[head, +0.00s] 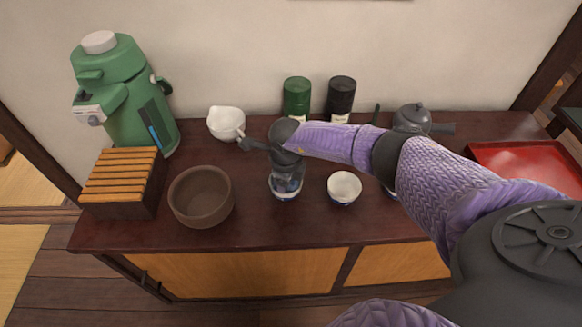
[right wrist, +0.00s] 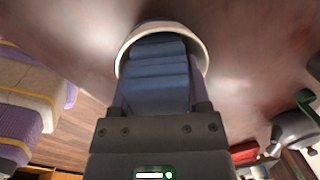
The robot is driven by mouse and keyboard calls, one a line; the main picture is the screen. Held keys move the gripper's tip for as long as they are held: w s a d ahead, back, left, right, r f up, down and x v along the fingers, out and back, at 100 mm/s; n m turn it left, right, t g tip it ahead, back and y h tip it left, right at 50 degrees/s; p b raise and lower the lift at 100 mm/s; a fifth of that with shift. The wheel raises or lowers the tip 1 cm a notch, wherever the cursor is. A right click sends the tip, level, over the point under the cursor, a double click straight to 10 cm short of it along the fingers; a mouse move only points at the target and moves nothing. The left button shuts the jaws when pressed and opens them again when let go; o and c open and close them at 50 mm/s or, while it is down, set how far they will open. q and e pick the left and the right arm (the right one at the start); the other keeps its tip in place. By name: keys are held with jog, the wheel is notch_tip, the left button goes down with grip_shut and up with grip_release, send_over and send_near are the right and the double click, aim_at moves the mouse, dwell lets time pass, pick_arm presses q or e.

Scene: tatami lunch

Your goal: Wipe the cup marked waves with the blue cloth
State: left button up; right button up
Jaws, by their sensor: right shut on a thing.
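My right gripper (head: 287,178) reaches down over a small white and blue cup (head: 285,196) at the front middle of the cabinet top. It is shut on the blue cloth (right wrist: 158,75), which sits within the cup's rim (right wrist: 204,52) in the right wrist view. In the head view only a little of the cloth (head: 288,186) shows. The cup's marking is too small and covered to read. A second white cup (head: 344,187) with a blue lower part stands apart to the right. A third cup is mostly hidden behind my right arm. My left gripper is out of view.
A brown bowl (head: 201,197) and a slatted wooden box (head: 122,180) stand left. A green dispenser (head: 122,90), white pourer (head: 226,122), green canister (head: 297,97), black canister (head: 341,98) and grey teapot (head: 411,118) stand behind. A red tray (head: 525,165) lies right.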

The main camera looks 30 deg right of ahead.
jog(key=shift+r+m, duration=0.15)
jog(key=shift+m, duration=0.85)
jog(key=shift+f+m, duration=0.2)
jog(key=shift+m, duration=0.1)
notch_tip(320, 180, up, 12)
jog(key=p, duration=0.9)
jog(key=shift+f+p, duration=0.2)
jog(key=shift+p, duration=0.2)
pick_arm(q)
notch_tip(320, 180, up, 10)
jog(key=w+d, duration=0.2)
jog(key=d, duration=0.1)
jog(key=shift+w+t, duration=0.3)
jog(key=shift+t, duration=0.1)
pick_arm(e)
jog(key=shift+f, duration=0.15)
